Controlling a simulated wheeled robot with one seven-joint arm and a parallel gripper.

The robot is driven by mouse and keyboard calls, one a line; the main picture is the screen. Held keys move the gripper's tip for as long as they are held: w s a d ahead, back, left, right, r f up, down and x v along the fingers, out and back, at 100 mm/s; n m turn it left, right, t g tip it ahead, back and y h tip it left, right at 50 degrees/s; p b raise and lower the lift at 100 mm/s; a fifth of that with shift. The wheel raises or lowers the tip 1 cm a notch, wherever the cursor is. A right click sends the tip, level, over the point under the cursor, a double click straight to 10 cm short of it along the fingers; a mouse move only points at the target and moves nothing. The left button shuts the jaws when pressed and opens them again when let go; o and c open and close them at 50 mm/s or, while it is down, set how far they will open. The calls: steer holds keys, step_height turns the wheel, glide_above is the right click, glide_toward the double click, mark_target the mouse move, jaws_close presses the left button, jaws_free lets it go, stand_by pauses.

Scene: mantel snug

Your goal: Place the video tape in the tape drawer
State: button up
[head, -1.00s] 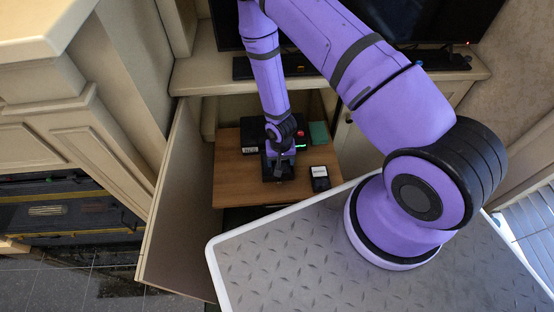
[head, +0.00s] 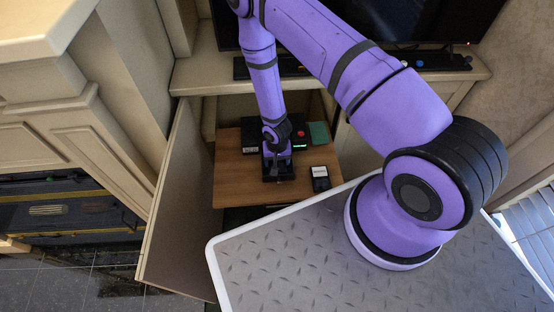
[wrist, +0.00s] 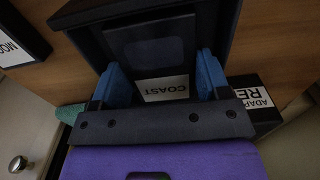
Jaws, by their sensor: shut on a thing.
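The video tape (wrist: 152,50) is dark with a white label reading "COAST". It is between the blue fingers of my gripper (wrist: 162,66), which is shut on it. In the wrist view the tape lies within the outline of an open black tray (wrist: 226,22), which looks like the tape drawer. I cannot tell whether the tape touches its floor. In the head view my gripper (head: 277,168) points down over the black tray (head: 279,178), in front of a black device (head: 298,136) with a red button and green display. The tape is hard to make out there.
A wooden shelf (head: 235,187) carries these things. A black box with a white label (head: 320,178) stands to the right, a green item (head: 318,132) behind it, and another labelled black box (head: 250,142) at the left. An open cabinet door (head: 180,210) flanks the left side.

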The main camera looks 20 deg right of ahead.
steer(key=o, duration=0.7)
steer(key=shift+r, duration=0.15)
step_height(320, 180, up, 12)
steer(key=shift+f, duration=0.1)
